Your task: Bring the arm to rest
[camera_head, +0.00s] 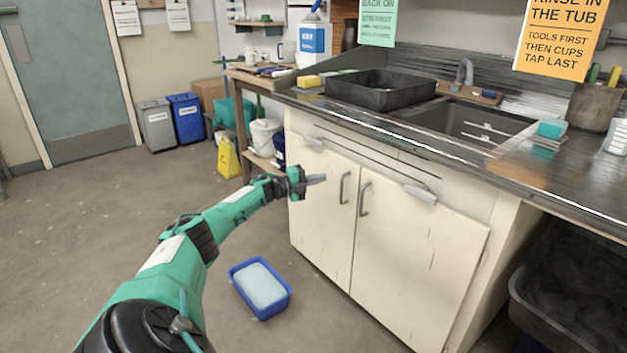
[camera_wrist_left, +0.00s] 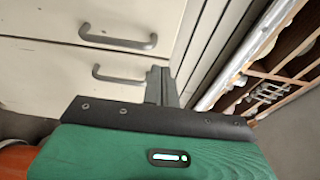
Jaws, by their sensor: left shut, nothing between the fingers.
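My left arm comes in from the lower left in the head view and reaches out over the floor. My left gripper (camera_head: 316,179) is shut and empty, in front of the white cabinet doors (camera_head: 330,205) and below the counter edge. In the left wrist view the closed fingers (camera_wrist_left: 161,86) point toward the cabinet with its two handles (camera_wrist_left: 118,40). I cannot tell whether the fingertips touch the door. My right gripper is in neither view.
A blue tub (camera_head: 262,287) stands on the floor below my left arm. The counter holds a black tray (camera_head: 380,92) and a sink (camera_head: 470,122). Grey (camera_head: 157,125) and blue bins (camera_head: 186,122) and a yellow floor sign (camera_head: 228,160) stand further back. The floor at left is clear.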

